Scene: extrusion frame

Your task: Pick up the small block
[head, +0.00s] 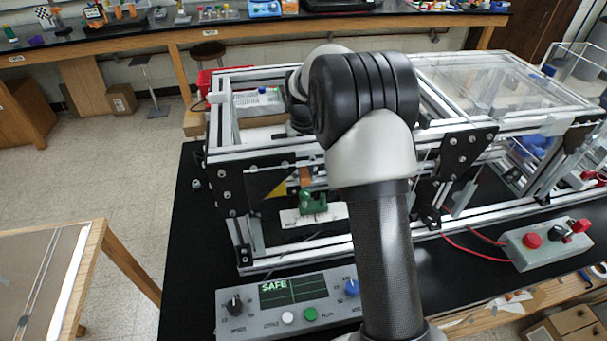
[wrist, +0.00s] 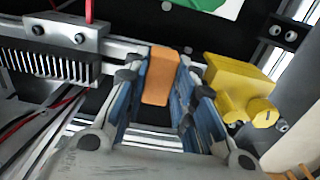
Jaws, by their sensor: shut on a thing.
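The small block (wrist: 160,78) is orange and shows in the wrist view between the blue-padded fingers of my gripper (wrist: 161,64). The gripper is shut on it, with a finger along each side. The block's far end reaches to about the fingertips. Dark space and metal bars show beneath the hand. In the head view my arm and the frame hide most of the gripper. A small orange-brown patch shows there above a green part (head: 314,205); I cannot tell whether it is the block.
The aluminium extrusion frame (head: 330,250) surrounds the work space on a black table. In the wrist view, a finned metal part (wrist: 45,65) is left and a yellow part (wrist: 238,88) close right. A control box (head: 290,305) and a red-button box (head: 545,243) stand in front.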

